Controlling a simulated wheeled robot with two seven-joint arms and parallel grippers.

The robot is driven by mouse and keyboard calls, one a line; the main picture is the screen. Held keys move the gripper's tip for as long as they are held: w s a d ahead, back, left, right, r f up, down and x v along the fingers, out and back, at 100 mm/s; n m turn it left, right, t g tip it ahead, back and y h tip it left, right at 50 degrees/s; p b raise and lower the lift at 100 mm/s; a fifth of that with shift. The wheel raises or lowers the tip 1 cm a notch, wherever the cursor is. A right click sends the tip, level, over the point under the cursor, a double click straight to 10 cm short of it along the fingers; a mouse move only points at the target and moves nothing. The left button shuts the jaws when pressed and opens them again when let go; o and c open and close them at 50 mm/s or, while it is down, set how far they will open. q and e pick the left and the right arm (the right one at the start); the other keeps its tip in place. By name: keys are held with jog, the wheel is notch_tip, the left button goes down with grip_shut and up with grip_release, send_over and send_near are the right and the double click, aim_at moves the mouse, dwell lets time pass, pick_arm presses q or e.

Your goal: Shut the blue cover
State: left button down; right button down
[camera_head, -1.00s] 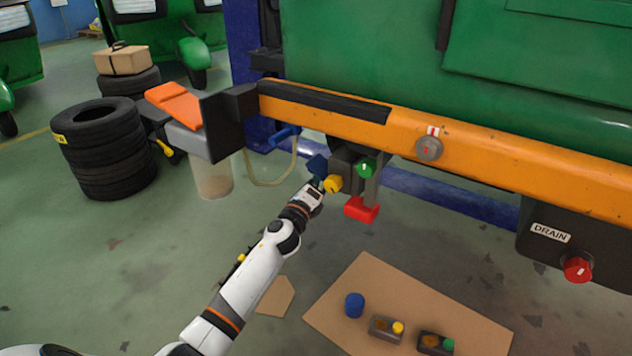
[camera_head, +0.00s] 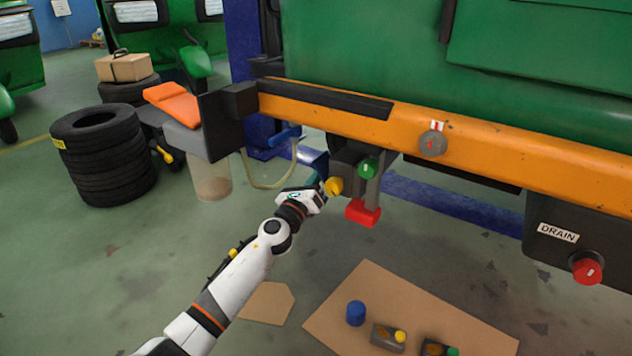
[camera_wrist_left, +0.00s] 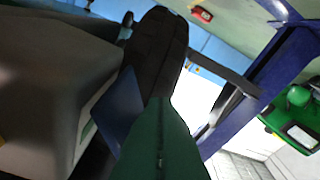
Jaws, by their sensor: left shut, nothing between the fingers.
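The blue cover (camera_wrist_left: 118,108) shows in the left wrist view as a flat dark blue plate beside my left gripper's dark green fingers (camera_wrist_left: 160,140). I cannot tell whether they touch it. In the head view my left gripper (camera_head: 322,184) is at the left side of the dark block (camera_head: 347,158) under the orange beam, beside the yellow knob (camera_head: 335,186). Its fingers are shut and empty. The cover is not clearly seen in the head view, and its exact angle cannot be told. My right gripper is out of view.
An orange beam (camera_head: 480,150) runs along the green vehicle above the block. A green knob (camera_head: 368,169) and a red part (camera_head: 362,212) sit close to the right. Cardboard (camera_head: 340,310) lies below.

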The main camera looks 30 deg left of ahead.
pick_arm(q)
jog(key=shift+r+m, duration=0.15)
jog(key=shift+m, duration=0.25)
dwell(0.4)
